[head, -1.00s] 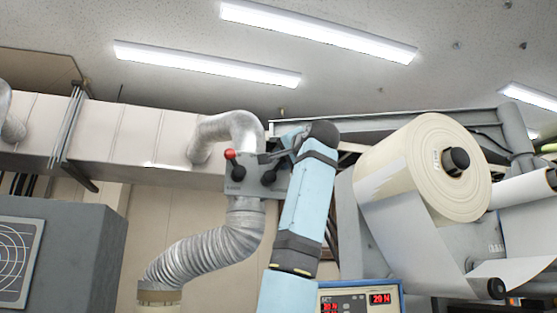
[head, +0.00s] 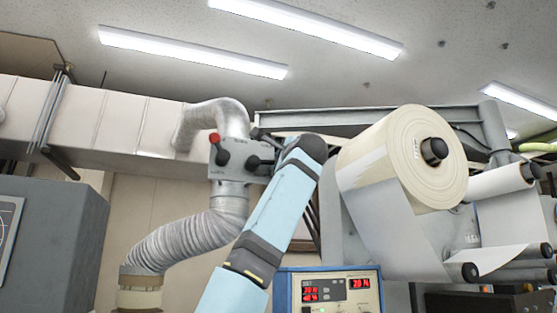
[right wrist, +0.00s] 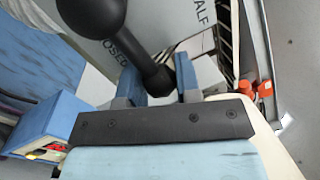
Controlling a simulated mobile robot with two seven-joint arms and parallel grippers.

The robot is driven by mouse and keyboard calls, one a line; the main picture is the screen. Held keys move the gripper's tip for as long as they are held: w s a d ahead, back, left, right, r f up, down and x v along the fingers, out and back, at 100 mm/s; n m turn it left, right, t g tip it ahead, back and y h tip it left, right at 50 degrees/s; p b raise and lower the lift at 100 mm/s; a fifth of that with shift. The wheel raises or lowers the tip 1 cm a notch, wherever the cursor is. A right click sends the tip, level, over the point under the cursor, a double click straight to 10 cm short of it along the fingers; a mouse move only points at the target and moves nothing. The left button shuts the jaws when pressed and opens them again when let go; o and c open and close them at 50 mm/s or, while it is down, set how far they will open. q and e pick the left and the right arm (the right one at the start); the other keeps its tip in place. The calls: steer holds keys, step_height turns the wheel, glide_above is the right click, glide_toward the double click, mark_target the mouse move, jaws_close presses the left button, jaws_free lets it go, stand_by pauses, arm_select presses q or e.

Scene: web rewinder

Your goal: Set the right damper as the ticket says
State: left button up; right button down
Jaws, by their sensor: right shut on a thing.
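A grey damper box (head: 232,172) sits on the silver duct elbow. At its left is a lever with a red knob (head: 214,138) and a black knob (head: 222,157) close by. At its right is a black-knobbed lever (head: 254,162). My right gripper (head: 275,152) is at this right lever, its fingers partly hidden by my wrist. In the right wrist view the gripper (right wrist: 163,82) is shut on the black lever (right wrist: 138,52), near the end away from its large knob. The plate (right wrist: 140,22) behind it shows the part-hidden words "CLOSED" and "HALF". No ticket is readable. My left gripper is out of view.
A large paper roll (head: 400,160) stands just right of my arm. A controller with red digits (head: 330,290) is below. A flexible hose (head: 185,243) hangs under the box, and a grey cabinet (head: 65,245) stands at the left.

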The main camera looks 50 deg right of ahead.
steer(key=shift+f+m, duration=0.4)
steer(key=shift+m, duration=0.3)
steer(key=shift+f, duration=0.1)
steer(key=c, duration=1.2)
jaws_free()
steer(key=shift+o, duration=0.5)
steer(key=shift+s, duration=0.2)
